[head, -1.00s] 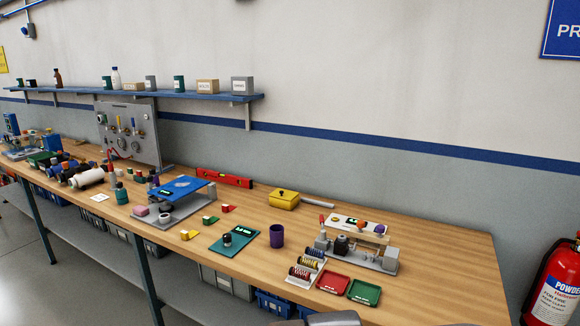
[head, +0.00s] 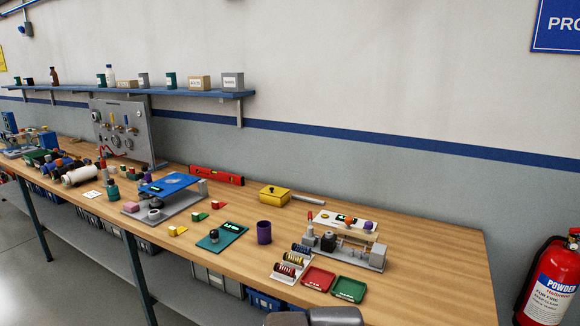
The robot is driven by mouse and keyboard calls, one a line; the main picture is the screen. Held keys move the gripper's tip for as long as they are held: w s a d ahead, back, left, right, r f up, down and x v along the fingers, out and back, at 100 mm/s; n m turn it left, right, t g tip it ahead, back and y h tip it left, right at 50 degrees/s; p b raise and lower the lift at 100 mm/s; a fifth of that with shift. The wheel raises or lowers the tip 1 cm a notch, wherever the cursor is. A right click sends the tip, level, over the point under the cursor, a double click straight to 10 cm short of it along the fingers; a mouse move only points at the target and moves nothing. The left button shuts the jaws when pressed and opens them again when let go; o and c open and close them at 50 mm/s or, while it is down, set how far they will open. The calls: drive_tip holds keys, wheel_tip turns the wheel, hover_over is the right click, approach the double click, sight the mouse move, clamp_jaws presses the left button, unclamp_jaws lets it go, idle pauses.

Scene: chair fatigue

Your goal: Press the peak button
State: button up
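A small test rig (head: 345,258) stands on the right part of the bench, with a pale top plate, a red-tipped part, an orange knob (head: 349,220) and a purple knob (head: 369,226). A blue-topped rig (head: 172,185) with a small dark display stands further left. A teal plate (head: 214,240) with a green-lit display and a dark round knob lies between them. No label reading peak can be made out, so I cannot tell which control is the peak button. A grey part of my arm (head: 315,316) shows at the bottom edge; its gripper fingers are not in view.
A purple cup (head: 264,232), a red tray (head: 318,279), a green tray (head: 349,289) and a rack of coloured spools (head: 291,263) surround the right rig. A yellow box (head: 273,196) and red level (head: 216,175) lie behind. The bench's right end is clear.

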drive_tip(key=shift+c, duration=0.2)
clamp_jaws()
idle(1.5)
